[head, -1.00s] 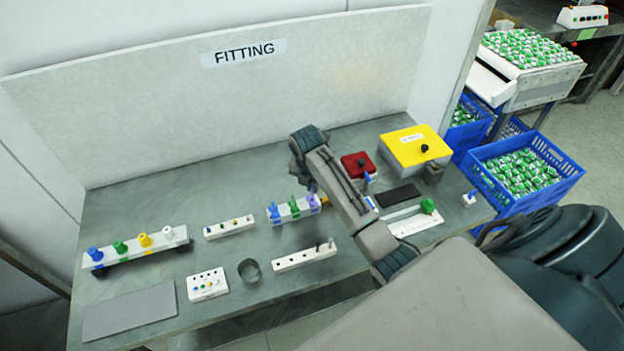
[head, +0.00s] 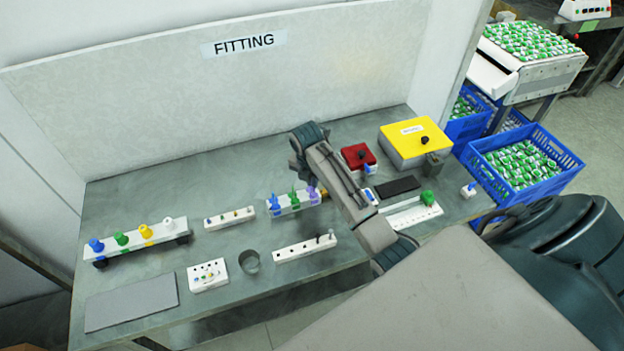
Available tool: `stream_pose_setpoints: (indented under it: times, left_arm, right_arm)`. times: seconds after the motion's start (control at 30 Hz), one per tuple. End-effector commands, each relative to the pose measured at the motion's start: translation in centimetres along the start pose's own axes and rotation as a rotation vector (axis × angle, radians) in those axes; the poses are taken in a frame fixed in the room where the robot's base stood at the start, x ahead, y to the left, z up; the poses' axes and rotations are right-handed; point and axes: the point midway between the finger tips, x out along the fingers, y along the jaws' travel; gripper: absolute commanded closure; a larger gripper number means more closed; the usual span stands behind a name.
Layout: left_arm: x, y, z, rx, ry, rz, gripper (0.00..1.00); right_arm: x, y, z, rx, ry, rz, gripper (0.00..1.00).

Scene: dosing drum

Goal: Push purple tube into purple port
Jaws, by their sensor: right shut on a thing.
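The purple tube is upright at the block's right end. My right gripper (head: 319,193) is at the purple tube, shut on it; my arm hides most of the fingers. The purple port is too small and covered to tell apart from the block, so how deep the tube sits cannot be told. My left gripper is out of view.
A white rail (head: 140,244) with coloured knobs stands at left. Small white blocks (head: 230,218) and (head: 305,249), a button box (head: 207,275) and a grey ring (head: 249,262) lie near. Red (head: 358,156) and yellow (head: 414,145) boxes stand behind my arm.

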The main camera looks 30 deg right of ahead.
Motion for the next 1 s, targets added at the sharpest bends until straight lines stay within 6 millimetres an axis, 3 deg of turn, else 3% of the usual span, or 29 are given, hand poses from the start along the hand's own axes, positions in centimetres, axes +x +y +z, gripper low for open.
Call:
stream_pose_setpoints:
  times: [1.0]
  left_arm:
    - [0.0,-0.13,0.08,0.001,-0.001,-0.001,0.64]
  right_arm:
    - [0.71,-0.01,-0.13,0.0,0.0,0.0,1.0]
